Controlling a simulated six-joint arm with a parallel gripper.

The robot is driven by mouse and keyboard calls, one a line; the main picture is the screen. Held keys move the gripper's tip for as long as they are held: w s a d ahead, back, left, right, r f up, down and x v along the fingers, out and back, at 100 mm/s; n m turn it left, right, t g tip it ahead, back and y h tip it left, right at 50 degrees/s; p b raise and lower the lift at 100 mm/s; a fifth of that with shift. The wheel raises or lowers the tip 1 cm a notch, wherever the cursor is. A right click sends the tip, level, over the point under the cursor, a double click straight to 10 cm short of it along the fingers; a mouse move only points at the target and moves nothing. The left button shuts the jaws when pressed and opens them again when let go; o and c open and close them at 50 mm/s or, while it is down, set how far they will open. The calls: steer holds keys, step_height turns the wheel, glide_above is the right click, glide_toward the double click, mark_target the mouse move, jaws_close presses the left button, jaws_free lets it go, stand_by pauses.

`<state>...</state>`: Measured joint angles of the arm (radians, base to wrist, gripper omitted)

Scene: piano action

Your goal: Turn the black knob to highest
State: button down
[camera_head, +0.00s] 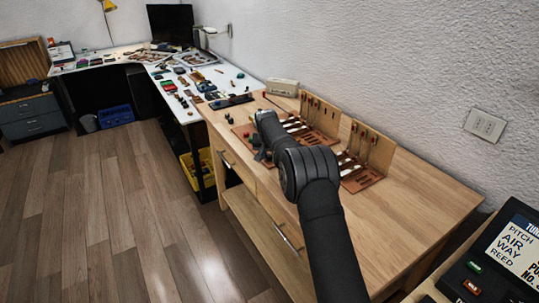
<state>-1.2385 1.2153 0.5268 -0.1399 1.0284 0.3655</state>
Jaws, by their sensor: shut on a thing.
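My gripper (262,154) is at the far end of my black arm, low over the left part of the wooden workbench (400,225). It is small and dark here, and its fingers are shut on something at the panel. The black knob is not clearly seen; the gripper and wrist cover that spot, so its pointer and setting are hidden. A reddish-brown panel (240,131) with small dark and red parts lies just left of the gripper.
Two upright wooden piano-action models stand behind my arm, one at centre (322,113) and one to its right (372,147). A beige box (282,87) sits at the wall. A tuner-like device (505,255) stands at lower right. The bench's right part is clear.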

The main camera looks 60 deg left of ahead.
steer(key=shift+m, duration=0.7)
steer(key=shift+t, duration=0.3)
steer(key=c, duration=1.2)
jaws_free()
steer(key=shift+r, duration=0.15)
steer(key=v, duration=1.7)
steer(key=shift+a+r, duration=0.25)
steer(key=shift+a, duration=0.05)
steer(key=x, duration=1.7)
steer(key=shift+d+f, duration=0.25)
steer(key=shift+f, duration=0.15)
